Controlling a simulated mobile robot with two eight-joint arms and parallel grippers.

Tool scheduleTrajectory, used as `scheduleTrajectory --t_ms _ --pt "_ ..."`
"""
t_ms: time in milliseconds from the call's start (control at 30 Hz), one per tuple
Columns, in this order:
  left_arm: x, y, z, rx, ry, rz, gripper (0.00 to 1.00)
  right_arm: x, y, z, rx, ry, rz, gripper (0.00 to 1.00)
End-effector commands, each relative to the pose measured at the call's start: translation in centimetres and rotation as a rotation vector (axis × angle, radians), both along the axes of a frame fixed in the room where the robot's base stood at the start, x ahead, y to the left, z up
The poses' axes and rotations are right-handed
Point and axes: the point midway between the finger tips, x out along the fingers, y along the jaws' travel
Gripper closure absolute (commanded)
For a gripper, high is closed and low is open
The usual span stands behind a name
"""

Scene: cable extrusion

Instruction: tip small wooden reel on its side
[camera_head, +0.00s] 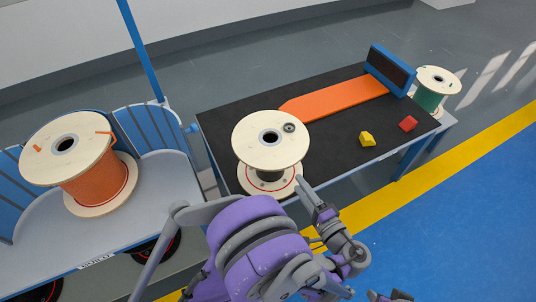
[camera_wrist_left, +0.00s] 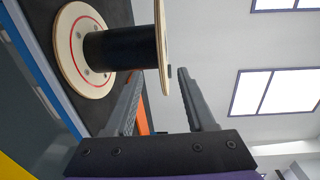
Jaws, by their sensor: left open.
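The small wooden reel (camera_head: 258,138) stands upright on the black mat, with pale round flanges, a dark core and a hole in its top flange. My left gripper (camera_head: 304,184) is open at the reel's near right side in the head view. In the left wrist view the reel (camera_wrist_left: 75,50) appears turned sideways. There the edge of its upper flange lies between the directions of the two spread fingers of my left gripper (camera_wrist_left: 160,74); contact cannot be told.
An orange strip (camera_head: 335,98) leads to a blue upright block (camera_head: 390,68) on the black-topped table (camera_head: 225,125). Yellow (camera_head: 367,139) and red (camera_head: 408,123) pieces lie right. A large orange-wound reel (camera_head: 88,180) stands left; a green-wound reel (camera_head: 428,98) stands far right.

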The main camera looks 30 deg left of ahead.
Motion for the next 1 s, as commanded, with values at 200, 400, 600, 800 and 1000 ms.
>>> scheduleTrajectory --t_ms 200,400,600,800,1000 --pt "0.2 -1.1 -0.6 0.047 -0.048 -0.013 0.45 0.1 0.0 -0.8 0.0 0.002 0.0 0.5" --pt "1.3 0.5 -0.5 0.047 -0.048 -0.011 0.45 0.1 0.0 -0.6 0.0 0.002 0.0 0.5" --pt "2.8 2.4 -0.5 0.046 -0.046 -0.01 0.45 0.1 0.0 -0.5 0.0 0.001 0.0 0.5" --pt "4.3 4.3 -0.6 0.046 -0.045 -0.01 0.45 0.1 0.0 -0.5 0.0 0.001 0.0 0.5" --pt "5.6 6.0 -0.6 0.046 -0.046 -0.011 0.45 0.1 0.0 -0.6 0.0 0.002 0.0 0.5"
